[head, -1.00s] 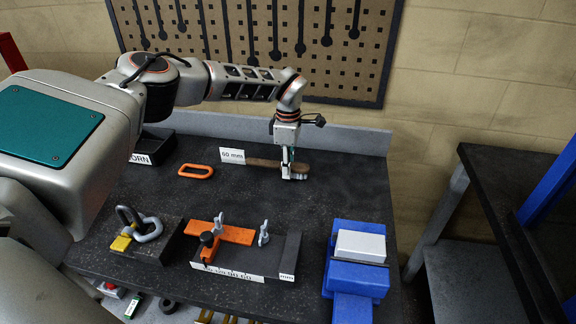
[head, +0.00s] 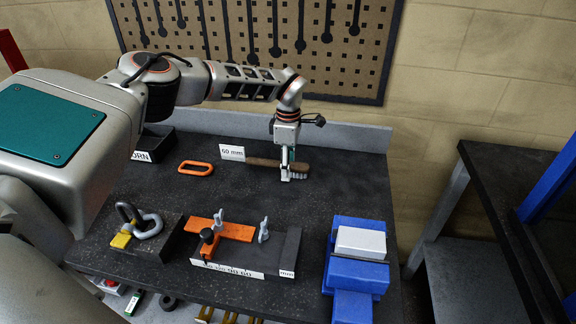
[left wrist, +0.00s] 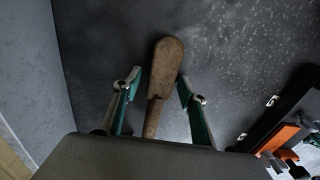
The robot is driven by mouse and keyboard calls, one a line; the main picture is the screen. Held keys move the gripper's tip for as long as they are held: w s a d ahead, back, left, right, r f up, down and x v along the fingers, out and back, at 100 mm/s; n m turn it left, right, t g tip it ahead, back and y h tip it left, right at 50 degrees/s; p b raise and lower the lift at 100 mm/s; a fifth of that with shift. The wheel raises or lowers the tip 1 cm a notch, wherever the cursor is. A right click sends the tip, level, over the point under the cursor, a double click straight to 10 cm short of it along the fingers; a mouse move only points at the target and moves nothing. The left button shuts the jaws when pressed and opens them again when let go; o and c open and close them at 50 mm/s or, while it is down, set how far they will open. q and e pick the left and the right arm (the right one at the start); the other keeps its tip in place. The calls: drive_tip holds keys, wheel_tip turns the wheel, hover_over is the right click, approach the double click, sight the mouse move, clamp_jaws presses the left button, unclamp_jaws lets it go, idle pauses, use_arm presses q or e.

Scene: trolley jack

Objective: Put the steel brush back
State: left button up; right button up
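The bristle end is hidden there. My right gripper is not in view.
An orange ring (head: 196,169), a shackle (head: 140,223), an orange clamp fixture (head: 222,231) and a blue vise (head: 357,262) occupy the bench. A pegboard (head: 262,45) hangs behind. The bench right of the brush is clear.

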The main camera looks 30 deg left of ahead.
use_arm(q)
wheel_tip(320, 180, up, 12)
idle(0.7)
